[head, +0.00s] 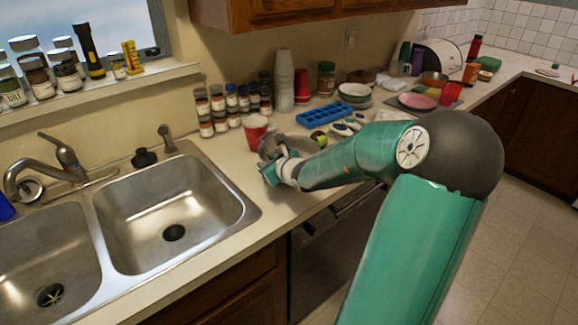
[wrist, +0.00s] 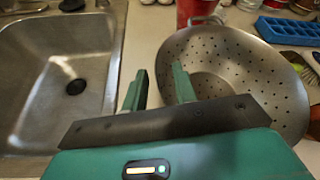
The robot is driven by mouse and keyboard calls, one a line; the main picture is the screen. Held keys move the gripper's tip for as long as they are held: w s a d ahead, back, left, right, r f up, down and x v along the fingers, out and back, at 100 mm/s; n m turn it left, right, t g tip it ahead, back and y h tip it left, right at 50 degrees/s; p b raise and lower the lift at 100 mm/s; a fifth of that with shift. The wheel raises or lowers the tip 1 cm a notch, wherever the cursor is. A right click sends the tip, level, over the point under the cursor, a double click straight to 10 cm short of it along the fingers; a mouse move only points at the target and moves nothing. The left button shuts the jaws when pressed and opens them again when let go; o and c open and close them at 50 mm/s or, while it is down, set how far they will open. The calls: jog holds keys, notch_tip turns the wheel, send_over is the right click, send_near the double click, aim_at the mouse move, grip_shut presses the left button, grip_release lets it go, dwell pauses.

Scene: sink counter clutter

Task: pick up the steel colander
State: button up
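The steel colander (wrist: 240,65) is a grey, wide bowl with many small holes and a loop handle at its far rim. It fills the right half of the wrist view and stands on the counter right of the sink. In the head view the colander (head: 270,147) is partly hidden behind my gripper (head: 272,172). In the wrist view my gripper (wrist: 158,78) is open, its two green fingers apart. The colander's left rim passes between them in the picture; the right finger overlaps the bowl and the left finger is over bare counter. I cannot tell whether either finger touches the rim.
A red cup (head: 256,131) stands just behind the colander. A blue tray (head: 326,115) and several small utensils lie to the right. Spice jars (head: 219,108) line the wall. The double sink (head: 168,215) is on the left. A narrow counter strip beside the sink is clear.

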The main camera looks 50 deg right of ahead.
jog(key=shift+c, duration=0.2)
grip_shut()
dwell(1.3)
